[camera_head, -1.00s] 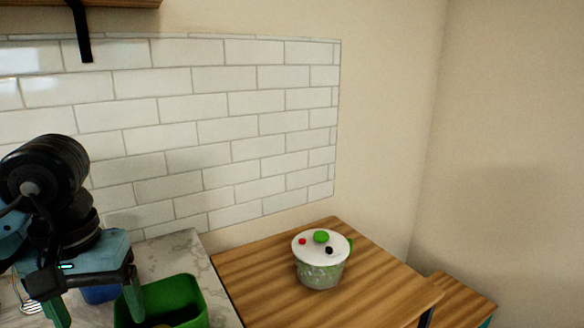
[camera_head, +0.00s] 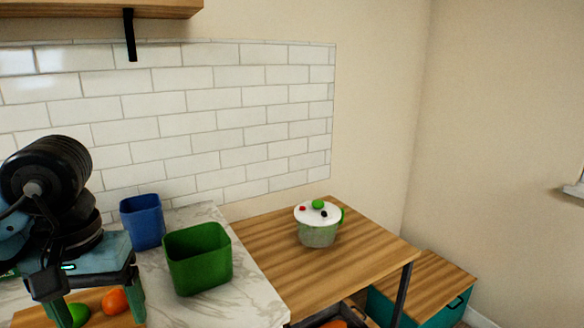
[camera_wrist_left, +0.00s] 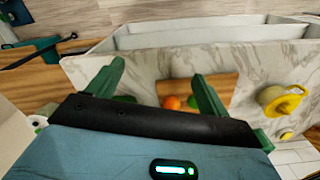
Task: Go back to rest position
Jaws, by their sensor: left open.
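My left gripper (camera_head: 104,312) is at the lower left of the head view, over the marble counter (camera_head: 235,300). In the left wrist view its two green fingers (camera_wrist_left: 158,88) are spread apart with nothing between them. Below them an orange fruit (camera_wrist_left: 171,102) lies on a wooden board (camera_wrist_left: 222,86), with green items partly hidden by the fingers. In the head view the orange fruit (camera_head: 115,301) and a green fruit (camera_head: 78,313) show beside the fingers. My right gripper is not in either view.
A blue bin (camera_head: 143,222) and a green bin (camera_head: 198,262) stand on the counter. A white-lidded pot (camera_head: 318,226) stands on the wooden table (camera_head: 350,262). A lower teal cabinet (camera_head: 440,290) is at the right. A shelf (camera_head: 90,18) hangs above. A yellow object (camera_wrist_left: 284,100) shows in the wrist view.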

